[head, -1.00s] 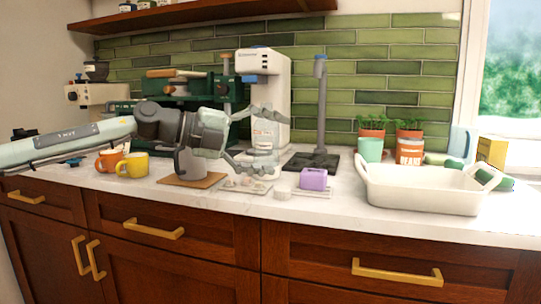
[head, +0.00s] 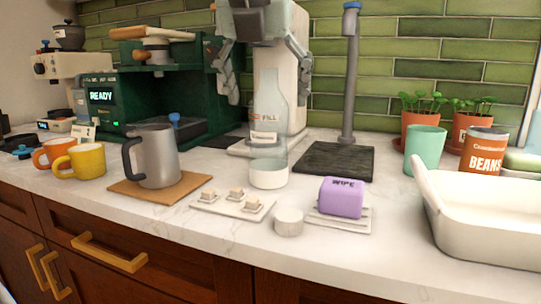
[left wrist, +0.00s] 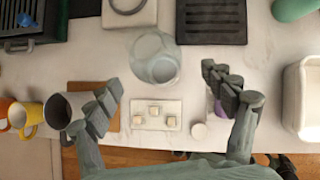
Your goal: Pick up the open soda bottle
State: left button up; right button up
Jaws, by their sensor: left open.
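The clear, uncapped-looking soda bottle (head: 271,100) stands upright on the counter in the head view, in front of a white machine. Its lower end meets a low white round base (head: 268,174); I cannot tell whether that is part of it. In the left wrist view the bottle (left wrist: 155,57) shows from above as a round glass outline. My left gripper (head: 264,98) is open and empty, coming from above, with its fingers spread on both sides of the bottle's upper part. In the left wrist view its fingertips (left wrist: 163,82) are apart, slightly nearer than the bottle.
A grey pitcher (head: 155,160) on a wooden board stands left of the bottle. A small tray (head: 228,207), a white puck (head: 289,222) and a purple block (head: 341,197) lie in front. A tall post (head: 350,80) and a white basin (head: 480,235) are to the right.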

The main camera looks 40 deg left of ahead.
aim_at(269, 116)
pick_arm(q)
jog(key=x, duration=0.6)
jog(key=shift+w+a+r, duration=0.1)
jog(key=shift+a, duration=0.15)
jog(key=shift+r, duration=0.1)
grip_shut()
dwell(0.3)
